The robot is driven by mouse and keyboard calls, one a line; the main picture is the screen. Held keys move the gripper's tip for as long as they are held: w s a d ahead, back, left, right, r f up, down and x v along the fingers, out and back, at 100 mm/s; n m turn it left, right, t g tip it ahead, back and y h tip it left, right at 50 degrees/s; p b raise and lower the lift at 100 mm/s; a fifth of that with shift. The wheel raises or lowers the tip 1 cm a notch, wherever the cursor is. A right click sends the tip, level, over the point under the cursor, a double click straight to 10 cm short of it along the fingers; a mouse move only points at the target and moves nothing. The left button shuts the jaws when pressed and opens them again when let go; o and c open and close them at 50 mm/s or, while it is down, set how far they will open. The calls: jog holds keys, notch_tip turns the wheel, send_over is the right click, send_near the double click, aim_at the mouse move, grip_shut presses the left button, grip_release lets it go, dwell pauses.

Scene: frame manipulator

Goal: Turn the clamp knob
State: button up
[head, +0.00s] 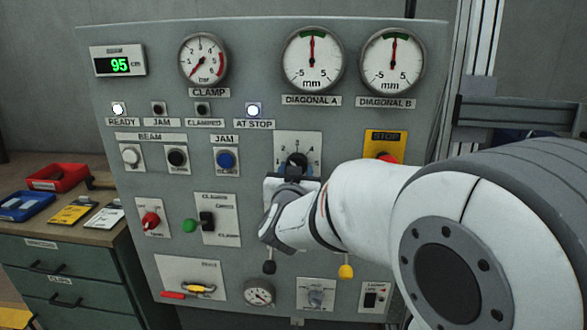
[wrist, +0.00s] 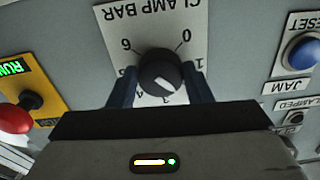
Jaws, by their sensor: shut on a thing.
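The clamp knob (wrist: 160,72) is a round black dial on a white plate (wrist: 122,22) marked CLAMP BAR with a number scale, seen upside down in the wrist view.
The READY lamp (head: 119,109) and AT STOP lamp (head: 253,110) are lit. The display (head: 119,65) reads 95 cm. A red stop button (head: 387,158) is right of the knob; a blue JAM button (head: 226,159) is left. Levers (head: 269,267) stick out below my wrist.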

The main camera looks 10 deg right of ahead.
jog(key=shift+n, duration=0.3)
dwell(0.4)
jog(key=o, duration=1)
jog(key=v, duration=0.7)
jog(key=shift+s+a, duration=0.15)
jog(key=shift+s, duration=0.2)
